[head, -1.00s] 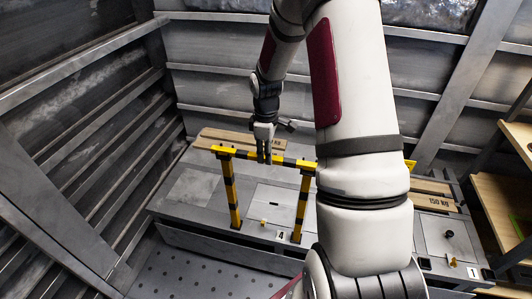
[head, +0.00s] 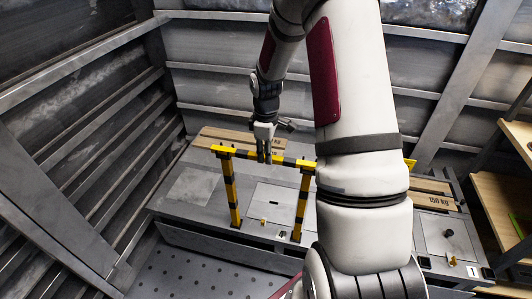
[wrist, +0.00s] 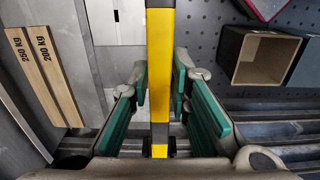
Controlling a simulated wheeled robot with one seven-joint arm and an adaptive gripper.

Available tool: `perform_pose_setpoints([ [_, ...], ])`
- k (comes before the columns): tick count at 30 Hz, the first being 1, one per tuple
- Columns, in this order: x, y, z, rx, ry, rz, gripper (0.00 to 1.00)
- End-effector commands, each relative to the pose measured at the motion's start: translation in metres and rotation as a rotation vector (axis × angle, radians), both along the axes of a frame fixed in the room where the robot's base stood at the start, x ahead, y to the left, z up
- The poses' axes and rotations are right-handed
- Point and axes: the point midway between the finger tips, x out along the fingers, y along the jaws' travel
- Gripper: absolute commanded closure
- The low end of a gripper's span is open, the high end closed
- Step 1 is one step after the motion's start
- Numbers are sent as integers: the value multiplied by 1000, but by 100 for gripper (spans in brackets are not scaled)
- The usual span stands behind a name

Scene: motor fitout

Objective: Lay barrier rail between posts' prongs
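The yellow-and-black barrier rail (head: 285,159) spans two upright striped posts. The left post (head: 232,195) and right post (head: 302,205) stand on the grey bench. The rail's ends lie at the post tops; the prongs are too small to tell exactly how each end sits. My gripper (head: 264,158) points down at the rail's middle with its fingers on either side of it. In the wrist view the rail (wrist: 160,50) runs vertically between the green finger pads, which appear to lie against its sides.
Wooden planks (head: 245,140) lie behind the rail, marked with weights in the wrist view (wrist: 43,75). Another plank (head: 435,201) lies at the right. An open box (wrist: 262,58) shows in the wrist view. A wooden shelf (head: 500,190) stands at far right. Ribbed walls enclose the bench.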

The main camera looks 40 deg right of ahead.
Motion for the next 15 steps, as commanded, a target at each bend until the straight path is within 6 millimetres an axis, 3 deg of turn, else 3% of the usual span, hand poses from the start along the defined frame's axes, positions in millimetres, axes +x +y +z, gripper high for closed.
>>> perform_pose_setpoints([
  [1,0,0,0,0,0,0,71],
  [3,0,0,0,0,0,0,59],
  [15,1,0,7,-1,-2,-1,59],
])
